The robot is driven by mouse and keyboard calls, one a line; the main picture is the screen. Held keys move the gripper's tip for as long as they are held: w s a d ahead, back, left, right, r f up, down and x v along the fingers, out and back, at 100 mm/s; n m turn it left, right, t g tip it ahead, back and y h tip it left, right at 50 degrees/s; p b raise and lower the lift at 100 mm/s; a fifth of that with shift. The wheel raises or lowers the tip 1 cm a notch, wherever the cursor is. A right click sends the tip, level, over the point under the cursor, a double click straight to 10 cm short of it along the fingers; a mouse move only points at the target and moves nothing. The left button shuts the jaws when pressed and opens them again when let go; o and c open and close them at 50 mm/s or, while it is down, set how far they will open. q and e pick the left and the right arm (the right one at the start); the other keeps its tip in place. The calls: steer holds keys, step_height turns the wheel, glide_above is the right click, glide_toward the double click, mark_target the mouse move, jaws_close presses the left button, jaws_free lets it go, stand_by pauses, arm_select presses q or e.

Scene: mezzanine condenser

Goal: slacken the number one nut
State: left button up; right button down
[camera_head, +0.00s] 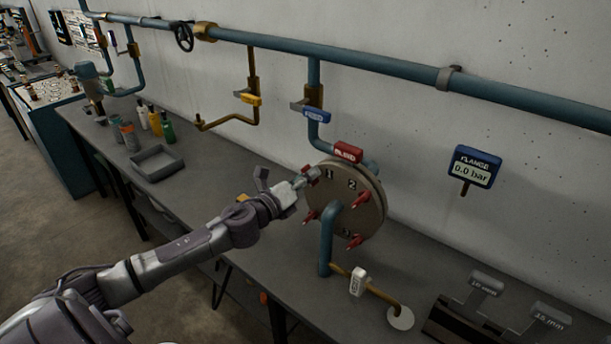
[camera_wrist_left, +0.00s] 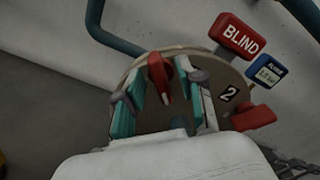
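The round tan flange plate (camera_head: 347,204) with stamped numbers and several red winged nuts stands upright on the bench. The number one nut (camera_head: 311,173) is at its upper left, partly hidden by my left gripper (camera_head: 298,183). In the left wrist view the red number one nut (camera_wrist_left: 159,76) sits between the teal-padded fingers of the left gripper (camera_wrist_left: 163,98). Gaps show on both sides of it, so the fingers are open around it, apart from it. The number two nut (camera_wrist_left: 253,117) is to the right. My right gripper is out of view.
A red BLIND tag (camera_head: 347,152) hangs just above the flange. A blue gauge (camera_head: 474,167) on the wall reads 0.0 bar. Pipes and tagged valves run along the wall. A grey tray (camera_head: 158,168) and bottles stand left; labelled wrenches (camera_head: 487,284) stand right.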

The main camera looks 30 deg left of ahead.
arm_select(q)
jaws_close()
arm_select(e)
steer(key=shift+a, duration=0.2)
arm_select(q)
steer(key=shift+n, duration=0.7)
jaws_free()
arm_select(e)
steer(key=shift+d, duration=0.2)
arm_select(q)
steer(key=s+a, duration=0.1)
steer(key=s, duration=1.1)
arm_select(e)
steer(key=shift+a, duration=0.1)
